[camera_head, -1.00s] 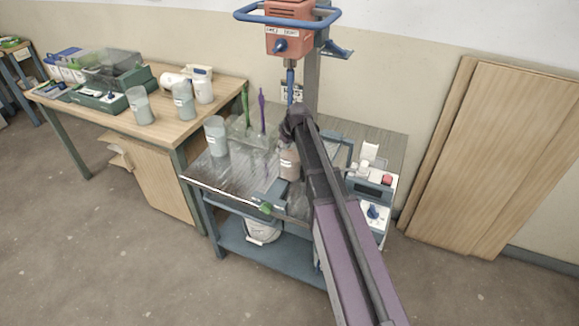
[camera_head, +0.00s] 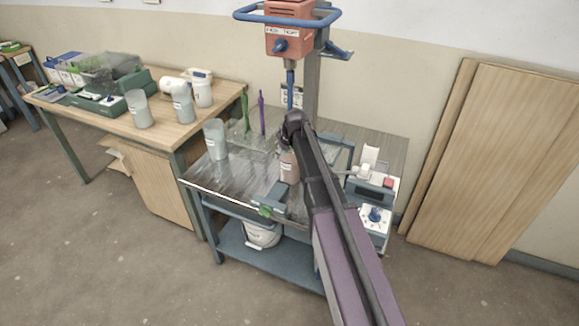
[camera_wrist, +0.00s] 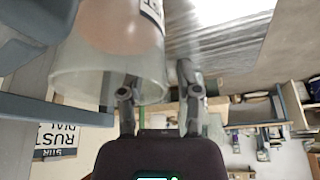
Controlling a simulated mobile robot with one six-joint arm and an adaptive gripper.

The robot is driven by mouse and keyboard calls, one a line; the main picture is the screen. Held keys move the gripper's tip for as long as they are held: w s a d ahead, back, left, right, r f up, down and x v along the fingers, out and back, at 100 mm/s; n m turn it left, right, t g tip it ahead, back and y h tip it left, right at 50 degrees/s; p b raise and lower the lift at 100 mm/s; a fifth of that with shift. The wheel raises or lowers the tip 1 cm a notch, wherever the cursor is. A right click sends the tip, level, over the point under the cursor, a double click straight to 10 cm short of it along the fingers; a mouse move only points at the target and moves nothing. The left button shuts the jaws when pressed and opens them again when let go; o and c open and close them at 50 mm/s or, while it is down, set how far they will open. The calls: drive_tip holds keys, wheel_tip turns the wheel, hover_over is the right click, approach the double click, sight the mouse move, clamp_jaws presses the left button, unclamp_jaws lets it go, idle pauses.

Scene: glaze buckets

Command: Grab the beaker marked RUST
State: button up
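A beaker with pinkish-brown content and a white label (camera_head: 288,166) stands on the grey metal table (camera_head: 210,186), under the stirrer. Its label is too small to read in the head view. In the wrist view a clear-walled beaker with brownish content (camera_wrist: 105,75) fills the upper left, its label cut off by the frame. My gripper (camera_wrist: 158,78) is open, with its fingers apart. One finger overlaps the beaker's rim in the picture and the other is to its right. I cannot tell whether they touch. In the head view my arm hides the fingers.
An orange stirrer (camera_head: 289,42) hangs above the table. A grey-filled beaker (camera_head: 216,140) stands left, near green and purple sticks. A dial box (camera_head: 374,218) is at the right. A card reading "STIR DIAL RUST" (camera_wrist: 56,140) shows upside down. More beakers stand on the wooden bench (camera_head: 172,134).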

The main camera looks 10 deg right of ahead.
clamp_jaws()
drive_tip(key=shift+r+p, duration=0.35)
idle(0.4)
drive_tip(key=shift+r+p, duration=3.25)
drive_tip(key=s+a, duration=1)
drive_tip(key=s, duration=0.4)
drive_tip(key=shift+s+a, duration=0.15)
drive_tip(key=shift+a, duration=0.05)
drive_tip(key=shift+s+a+f, duration=0.1)
